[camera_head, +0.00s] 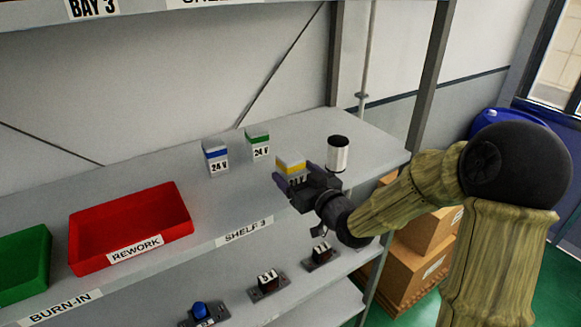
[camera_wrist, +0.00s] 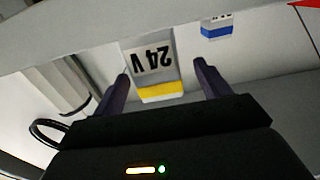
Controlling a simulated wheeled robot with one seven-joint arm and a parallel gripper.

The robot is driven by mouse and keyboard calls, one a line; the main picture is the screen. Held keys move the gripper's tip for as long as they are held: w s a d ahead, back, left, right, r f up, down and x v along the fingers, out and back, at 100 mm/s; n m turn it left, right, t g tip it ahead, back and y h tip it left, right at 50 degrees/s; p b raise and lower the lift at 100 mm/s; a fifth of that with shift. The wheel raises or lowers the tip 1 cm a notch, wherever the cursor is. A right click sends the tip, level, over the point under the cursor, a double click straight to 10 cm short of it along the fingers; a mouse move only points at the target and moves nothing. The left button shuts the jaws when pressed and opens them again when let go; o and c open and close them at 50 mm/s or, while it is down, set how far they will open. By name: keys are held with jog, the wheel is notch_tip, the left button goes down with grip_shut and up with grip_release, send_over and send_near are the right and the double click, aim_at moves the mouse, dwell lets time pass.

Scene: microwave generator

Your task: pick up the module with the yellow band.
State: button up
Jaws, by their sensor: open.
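The module with the yellow band (camera_head: 291,162) stands on the upper shelf in the head view, partly hidden behind my gripper (camera_head: 298,188). In the wrist view, the yellow-banded module (camera_wrist: 153,72) appears upside down with its "24 V" label facing the camera. My gripper (camera_wrist: 161,82) is open, with one dark finger to each side of the module in that picture. I cannot tell whether the fingers touch it.
A blue-banded module (camera_head: 216,157) and a green-banded module (camera_head: 258,145) stand left of it. A metallic cylinder (camera_head: 338,154) stands close to the right. A red REWORK bin (camera_head: 88,241) and a green bin (camera_head: 39,262) are at left.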

dwell(0.3)
jog(key=p+x, duration=0.3)
jog(key=x, duration=0.1)
jog(key=shift+w, duration=0.3)
jog(key=shift+w+a+f+p, duration=0.2)
jog(key=shift+w+p, duration=0.2)
jog(key=c, duration=1.2)
jog(key=shift+r, duration=0.1)
notch_tip(320, 180, up, 10)
jog(key=b, duration=0.3)
